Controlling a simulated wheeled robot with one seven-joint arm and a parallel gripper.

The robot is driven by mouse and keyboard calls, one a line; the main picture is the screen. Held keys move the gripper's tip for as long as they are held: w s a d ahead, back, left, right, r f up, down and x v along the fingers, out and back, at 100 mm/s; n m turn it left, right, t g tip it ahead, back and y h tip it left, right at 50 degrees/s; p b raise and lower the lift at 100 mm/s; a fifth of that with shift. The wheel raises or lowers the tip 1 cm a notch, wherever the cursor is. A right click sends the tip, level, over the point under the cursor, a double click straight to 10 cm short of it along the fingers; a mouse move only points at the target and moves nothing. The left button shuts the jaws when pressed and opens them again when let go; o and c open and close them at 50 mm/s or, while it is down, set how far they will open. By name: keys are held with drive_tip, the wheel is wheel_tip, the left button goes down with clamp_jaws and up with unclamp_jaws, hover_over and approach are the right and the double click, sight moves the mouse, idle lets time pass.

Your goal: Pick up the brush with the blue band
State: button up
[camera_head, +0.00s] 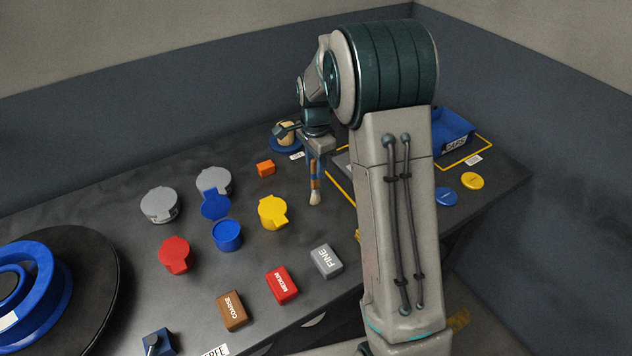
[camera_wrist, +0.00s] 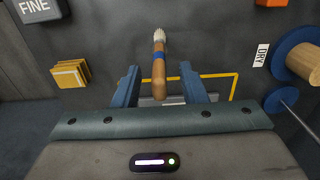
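The brush with the blue band has a wooden handle and pale bristles. In the head view the brush (camera_head: 315,197) shows just below my gripper (camera_head: 315,172), bristles towards the viewer. In the wrist view the brush (camera_wrist: 159,73) lies between the two blue fingers of my gripper (camera_wrist: 159,75), bristles pointing up the picture and the blue band near the fingertips. A gap shows on each side of the handle, so the fingers are open around it. I cannot tell how high the fingers are above the table.
Grey (camera_head: 326,261), red (camera_head: 282,286) and brown (camera_head: 231,312) blocks lie along the front. Lidded pots, including a yellow one (camera_head: 272,212), stand left. A blue spool-like holder (camera_wrist: 292,50) with a DRY label is near. A blue bin (camera_head: 448,128) stands right.

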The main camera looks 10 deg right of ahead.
drive_tip(key=shift+f, duration=0.7)
clamp_jaws()
drive_tip(key=shift+r, duration=0.1)
